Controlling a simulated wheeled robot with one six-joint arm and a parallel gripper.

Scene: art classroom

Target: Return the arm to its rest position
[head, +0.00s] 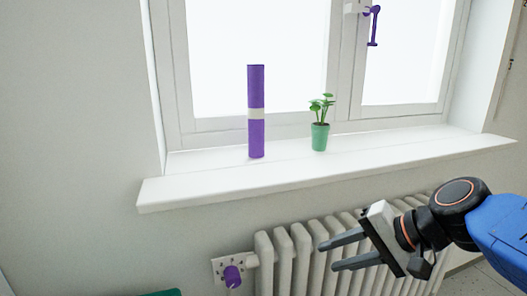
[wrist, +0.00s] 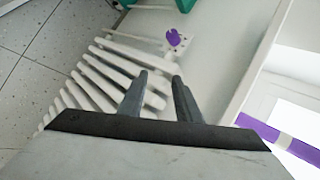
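My gripper (head: 335,254) is in front of the radiator, below the window sill, at the lower right of the head view. Its two grey fingers are apart with nothing between them. They also show in the wrist view (wrist: 160,85), pointing along the radiator toward the wall. My blue and black arm reaches in from the right edge of the head view.
The white sill (head: 200,188) holds a purple roll (head: 256,140) with a pale band and a green potted plant (head: 320,136). A white radiator (head: 290,270) stands below. A purple knob (head: 232,276) is at the wall plate. Tiled floor (wrist: 30,50) is clear.

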